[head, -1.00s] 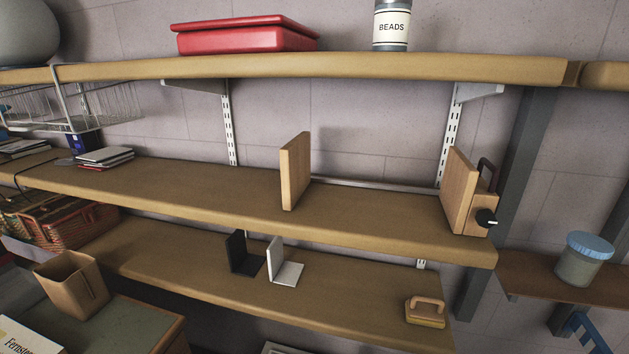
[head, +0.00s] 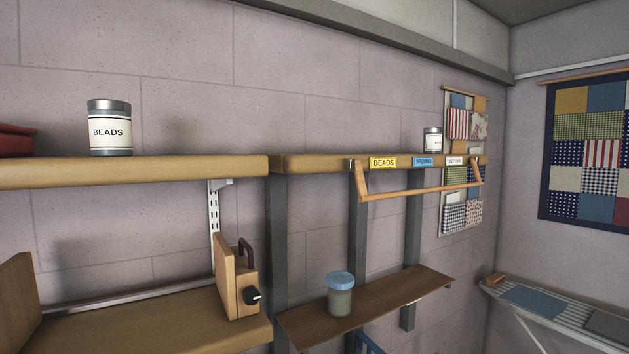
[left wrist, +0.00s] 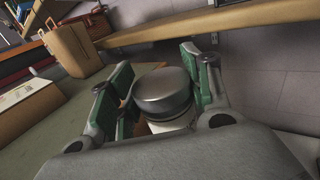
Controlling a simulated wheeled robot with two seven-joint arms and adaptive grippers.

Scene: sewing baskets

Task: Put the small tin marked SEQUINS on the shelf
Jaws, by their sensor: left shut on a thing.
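In the left wrist view my left gripper (left wrist: 158,72) is shut on a small round tin (left wrist: 162,90) with a grey metal lid. A strip of pale label shows below the lid, but its lettering is hidden. In the head view the upper right shelf (head: 318,163) carries a yellow BEADS tag (head: 383,162), a blue SEQUINS tag (head: 423,162) and a white tag (head: 455,161) on its front edge. A small pale-labelled tin (head: 432,140) stands on it towards the right end; its word is too small to read. Neither gripper shows in the head view.
A large BEADS tin (head: 110,128) stands on the left upper shelf (head: 150,172). A wooden rail (head: 420,191) hangs in front of the tagged shelf. A blue-lidded jar (head: 340,295) stands on the lower brown shelf (head: 400,292). The tagged shelf's top looks clear left of its tin.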

